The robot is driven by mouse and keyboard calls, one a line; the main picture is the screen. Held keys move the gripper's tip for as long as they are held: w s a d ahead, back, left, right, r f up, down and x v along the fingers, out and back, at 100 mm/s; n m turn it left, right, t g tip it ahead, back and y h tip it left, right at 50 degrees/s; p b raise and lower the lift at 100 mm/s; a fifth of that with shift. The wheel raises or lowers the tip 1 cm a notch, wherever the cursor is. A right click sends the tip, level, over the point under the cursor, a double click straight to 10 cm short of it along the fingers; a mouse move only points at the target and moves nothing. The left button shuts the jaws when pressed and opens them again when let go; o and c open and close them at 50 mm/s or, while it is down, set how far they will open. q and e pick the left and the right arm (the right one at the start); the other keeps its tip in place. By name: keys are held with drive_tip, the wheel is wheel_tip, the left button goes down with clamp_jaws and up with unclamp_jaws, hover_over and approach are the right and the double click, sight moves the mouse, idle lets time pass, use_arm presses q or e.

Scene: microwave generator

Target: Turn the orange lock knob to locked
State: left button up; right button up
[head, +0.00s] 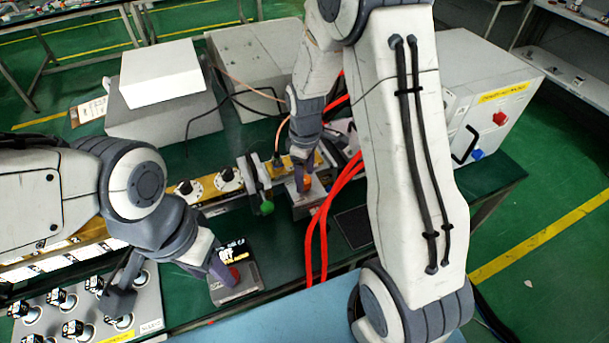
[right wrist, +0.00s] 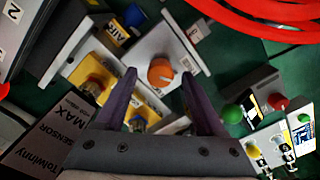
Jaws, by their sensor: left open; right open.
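The orange lock knob (right wrist: 160,73) sits on a white plate in the right wrist view. It also shows in the head view as a small orange patch (head: 305,184) below my right gripper (head: 301,172). In the right wrist view my right gripper (right wrist: 159,80) is open, with one purple finger on each side of the knob as pictured. I see no clear contact, and cannot tell whether the fingertips are level with it or above it. My left gripper (head: 170,283) is open at the lower left of the head view, beside a grey box with a red button (head: 236,273).
Red cables (head: 326,215) hang just right of the knob. A green-knobbed part (head: 267,207) stands to its left. A grey panel with several switches (head: 85,310) lies lower left. A large white cabinet (head: 495,90) stands at the back right.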

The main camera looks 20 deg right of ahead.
drive_tip(key=shift+f, duration=0.45)
clamp_jaws()
drive_tip(key=m+p, duration=0.1)
drive_tip(key=m, duration=0.4)
drive_tip(key=shift+r, duration=0.1)
drive_tip(key=m+p, duration=0.1)
drive_tip(key=m, duration=0.5)
drive_tip(key=shift+m, duration=0.4)
idle(0.4)
